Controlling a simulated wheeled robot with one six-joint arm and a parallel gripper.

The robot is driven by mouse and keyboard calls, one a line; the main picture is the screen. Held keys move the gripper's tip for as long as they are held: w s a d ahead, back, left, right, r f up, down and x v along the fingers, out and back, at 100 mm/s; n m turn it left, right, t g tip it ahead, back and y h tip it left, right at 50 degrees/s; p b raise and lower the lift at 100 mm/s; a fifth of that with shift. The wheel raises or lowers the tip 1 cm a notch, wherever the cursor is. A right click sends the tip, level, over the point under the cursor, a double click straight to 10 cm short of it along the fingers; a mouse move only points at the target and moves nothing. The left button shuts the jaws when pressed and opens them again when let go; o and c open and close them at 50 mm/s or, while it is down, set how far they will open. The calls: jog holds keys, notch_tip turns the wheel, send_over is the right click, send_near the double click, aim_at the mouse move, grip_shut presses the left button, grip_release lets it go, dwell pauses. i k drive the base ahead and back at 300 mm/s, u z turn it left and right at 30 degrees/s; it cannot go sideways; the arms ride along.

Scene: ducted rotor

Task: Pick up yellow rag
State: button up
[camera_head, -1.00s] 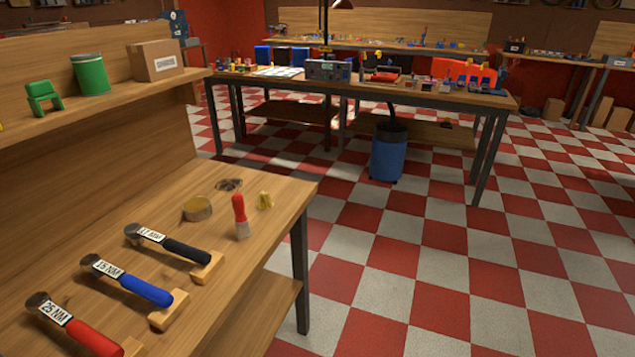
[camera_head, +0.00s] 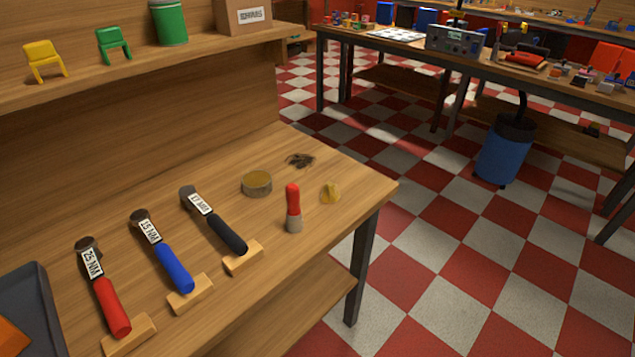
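I see nothing that I can clearly tell is a yellow rag. A small yellow item (camera_head: 331,191) lies near the right corner of the wooden workbench (camera_head: 330,160); it is too small to tell what it is. An orange piece (camera_head: 10,337) shows in a dark grey tray (camera_head: 45,318) at the lower left, cut off by the picture edge. My gripper is not in view.
Torque wrenches with red (camera_head: 112,308), blue (camera_head: 174,270) and black (camera_head: 228,235) handles rest on the bench. A red-topped bottle (camera_head: 293,208) and a round tin (camera_head: 257,184) stand nearby.

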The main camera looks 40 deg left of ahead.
aim_at(331, 193)
jog(key=u, duration=0.8)
jog(key=i, duration=0.85)
jog(key=u, duration=0.9)
